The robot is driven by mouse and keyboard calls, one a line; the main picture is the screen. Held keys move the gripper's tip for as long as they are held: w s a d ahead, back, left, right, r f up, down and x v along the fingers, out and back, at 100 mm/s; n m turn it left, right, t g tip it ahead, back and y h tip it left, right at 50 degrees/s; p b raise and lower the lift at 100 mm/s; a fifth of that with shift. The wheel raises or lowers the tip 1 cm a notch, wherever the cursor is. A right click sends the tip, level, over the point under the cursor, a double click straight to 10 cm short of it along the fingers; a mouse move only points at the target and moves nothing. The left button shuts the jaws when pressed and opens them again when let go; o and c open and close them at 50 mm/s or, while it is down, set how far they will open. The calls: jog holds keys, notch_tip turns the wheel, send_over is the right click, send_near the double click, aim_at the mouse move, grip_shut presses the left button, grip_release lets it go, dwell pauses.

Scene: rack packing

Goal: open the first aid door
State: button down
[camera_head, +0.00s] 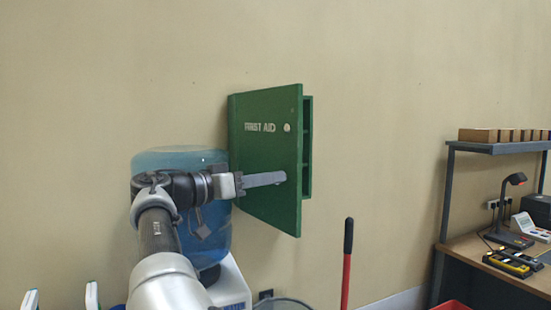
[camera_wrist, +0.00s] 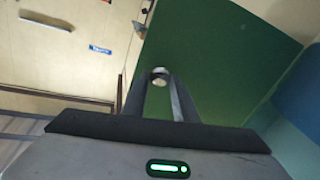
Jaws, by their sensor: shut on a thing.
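The green first aid cabinet (camera_head: 307,120) hangs on the wall. Its green door (camera_head: 262,105), lettered in white, stands partly open, swung out from the left side, and shelves show past its right edge. A pale round spot (camera_head: 287,127) is on the door's upper right. My gripper (camera_head: 283,177) reaches across the door front to its right edge, below that spot. In the wrist view, my gripper's fingers (camera_wrist: 159,84) are closed on a small round metallic knob (camera_wrist: 160,71) against the green door (camera_wrist: 215,55). The knob is hidden in the head view.
A blue water bottle (camera_head: 218,235) on a white dispenser (camera_head: 232,282) stands left of and below the cabinet, behind my arm. A red pole with a black grip (camera_head: 347,255) stands right. A workbench (camera_head: 480,247) is at far right. The wall right of the cabinet is clear.

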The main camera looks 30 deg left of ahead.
jog(key=shift+s+a+h+p, duration=0.1)
jog(key=shift+s+h+p, duration=0.2)
jog(key=shift+p, duration=0.1)
jog(key=c, duration=1.4)
grip_release()
jog(key=shift+w, duration=0.1)
jog(key=p+v, duration=0.8)
jog(key=v, duration=0.9)
jog(key=shift+s, duration=0.25)
jog(key=shift+a+r, duration=0.1)
jog(key=shift+a, duration=0.05)
